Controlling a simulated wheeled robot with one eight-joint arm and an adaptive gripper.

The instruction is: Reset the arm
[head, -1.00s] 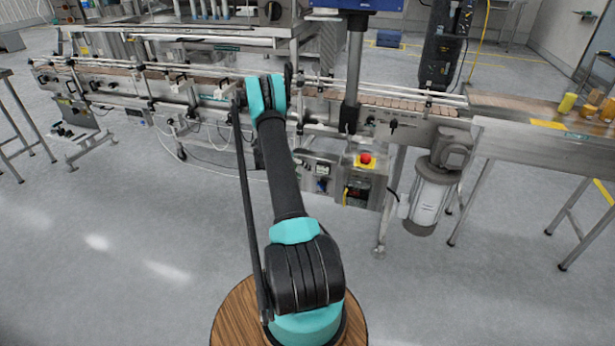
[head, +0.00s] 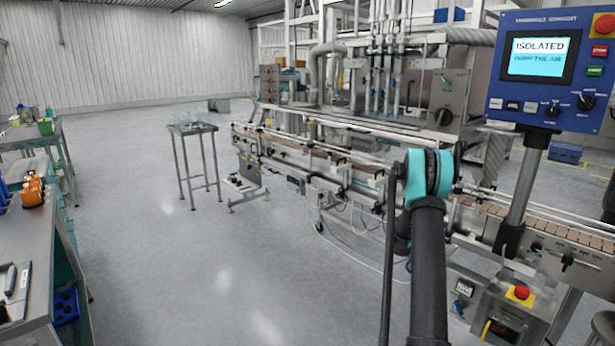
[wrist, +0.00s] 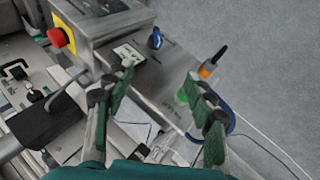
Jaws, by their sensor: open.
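My arm (head: 428,270) rises at the right of the head view, in front of the conveyor, with its teal elbow joint (head: 428,172) beside the conveyor's near side. My gripper is hidden in the head view. In the wrist view my gripper (wrist: 158,95) shows two green-padded fingers spread wide apart, with nothing between them. Beyond the fingers is a grey control box (wrist: 150,75) with a blue knob. A red emergency button (wrist: 57,37) on yellow is at its upper left.
The conveyor (head: 320,170) runs across the middle right. A control panel (head: 550,70) reading "ISOLATED" hangs at upper right. A workbench (head: 40,250) with orange items stands at left, and a small table (head: 195,130) holds glassware. The floor between (head: 180,260) is clear.

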